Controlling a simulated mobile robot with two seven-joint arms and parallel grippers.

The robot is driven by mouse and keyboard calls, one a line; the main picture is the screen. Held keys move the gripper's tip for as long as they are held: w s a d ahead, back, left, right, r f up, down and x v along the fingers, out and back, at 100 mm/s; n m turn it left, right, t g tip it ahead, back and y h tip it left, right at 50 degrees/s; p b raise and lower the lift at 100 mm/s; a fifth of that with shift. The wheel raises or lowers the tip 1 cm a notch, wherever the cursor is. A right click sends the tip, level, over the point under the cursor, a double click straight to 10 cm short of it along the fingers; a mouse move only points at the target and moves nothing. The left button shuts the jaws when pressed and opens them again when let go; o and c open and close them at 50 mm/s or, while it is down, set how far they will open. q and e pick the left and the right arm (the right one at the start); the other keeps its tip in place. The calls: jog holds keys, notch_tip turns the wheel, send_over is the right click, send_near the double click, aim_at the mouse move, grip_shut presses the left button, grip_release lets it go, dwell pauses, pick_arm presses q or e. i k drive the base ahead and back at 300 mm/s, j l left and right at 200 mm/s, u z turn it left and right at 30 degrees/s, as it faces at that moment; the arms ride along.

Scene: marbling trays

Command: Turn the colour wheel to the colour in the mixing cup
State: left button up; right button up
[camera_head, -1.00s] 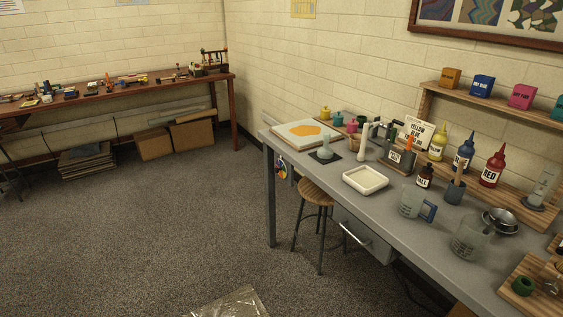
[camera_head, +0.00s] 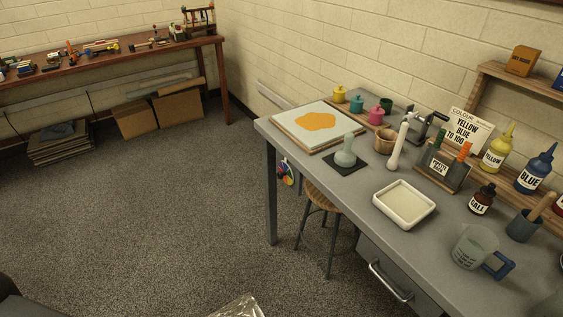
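A small round disc with several colours, which looks like the colour wheel (camera_head: 286,172), hangs at the left end of the grey workbench (camera_head: 340,207), below the top. Its details and any pointer are too small to tell. A clear cup with a blue handle (camera_head: 473,247) stands near the front edge of the bench at right. I cannot tell whether it is the mixing cup or what colour is in it. Neither of my grippers is in view.
A wooden stool (camera_head: 318,197) stands partly under the bench below the wheel. Open carpet lies to the left.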

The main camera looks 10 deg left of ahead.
aim_at(286, 174)
jog(key=i+j+z, duration=0.1)
jog(key=i+j, duration=0.2)
jog(key=i, duration=0.15)
jog(key=i+j+z, duration=0.1)
jog(key=i+j, duration=0.25)
jog(key=i, duration=0.05)
